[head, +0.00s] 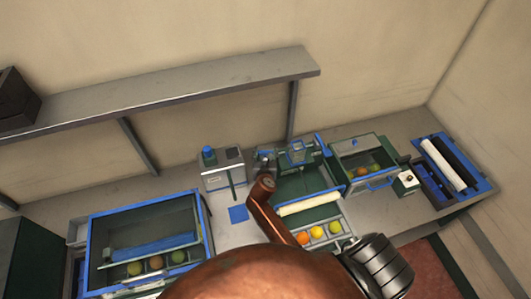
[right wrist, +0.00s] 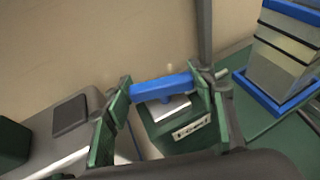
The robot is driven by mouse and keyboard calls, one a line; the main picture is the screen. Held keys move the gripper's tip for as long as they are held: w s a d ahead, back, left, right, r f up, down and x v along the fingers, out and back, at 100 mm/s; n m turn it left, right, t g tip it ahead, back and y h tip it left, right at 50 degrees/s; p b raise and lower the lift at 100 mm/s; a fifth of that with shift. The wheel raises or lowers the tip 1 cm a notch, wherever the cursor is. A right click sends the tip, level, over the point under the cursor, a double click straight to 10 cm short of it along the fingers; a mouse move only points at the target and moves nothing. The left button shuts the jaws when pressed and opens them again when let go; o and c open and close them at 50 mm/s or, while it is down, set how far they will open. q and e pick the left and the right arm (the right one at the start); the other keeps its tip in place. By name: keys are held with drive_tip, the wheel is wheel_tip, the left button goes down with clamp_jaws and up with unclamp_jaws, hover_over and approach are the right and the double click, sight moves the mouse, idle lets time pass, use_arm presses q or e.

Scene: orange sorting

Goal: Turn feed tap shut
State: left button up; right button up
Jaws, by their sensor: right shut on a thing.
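The feed tap's blue bar handle (right wrist: 160,89) lies across the middle of the right wrist view, above a green box (right wrist: 172,127) with a pale plate on top. A small label on the box front is too blurred to read surely. My right gripper (right wrist: 163,94) has a green-padded finger at each end of the bar and is shut on it. In the head view my right gripper (head: 265,159) is small, at the back of the bench beside a grey box with a blue knob (head: 208,152). The tap handle cannot be made out there. My left gripper is not in view.
A blue-framed bin (head: 90,245) with fruit stands left. A tray with oranges and yellow fruit (head: 318,231) is in the middle, and a green bin (head: 360,150) is right of it. A blue-framed roller unit (head: 442,163) is far right. A shelf (head: 170,90) runs along the wall.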

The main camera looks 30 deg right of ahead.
drive_tip(key=m+g+h, duration=0.3)
drive_tip(key=shift+w+a+m, duration=0.1)
drive_tip(key=shift+w+m, duration=0.05)
drive_tip(key=shift+m, duration=0.25)
drive_tip(key=m+g+h+b, duration=0.1)
drive_tip(key=m+g+h, duration=0.1)
drive_tip(key=m+g, duration=0.1)
drive_tip(key=shift+m+g+b, duration=0.3)
drive_tip(key=shift+g, duration=0.1)
drive_tip(key=shift+f+m+g+h+b, duration=0.1)
drive_tip(key=shift+m+g+h+b, duration=0.55)
drive_tip(key=shift+m+g, duration=0.35)
drive_tip(key=m+g+b, duration=0.3)
drive_tip(key=g+b, duration=0.1)
drive_tip(key=shift+f+m+b, duration=0.1)
drive_tip(key=shift+m+b, duration=0.2)
drive_tip(key=shift+m+g+y+b, duration=0.25)
drive_tip(key=shift+m+g+b, duration=0.45)
drive_tip(key=shift+g+b, duration=0.3)
drive_tip(key=o, duration=1.2)
drive_tip(key=shift+d, duration=0.2)
drive_tip(key=shift+a+r, duration=0.15)
drive_tip(key=shift+r, duration=0.05)
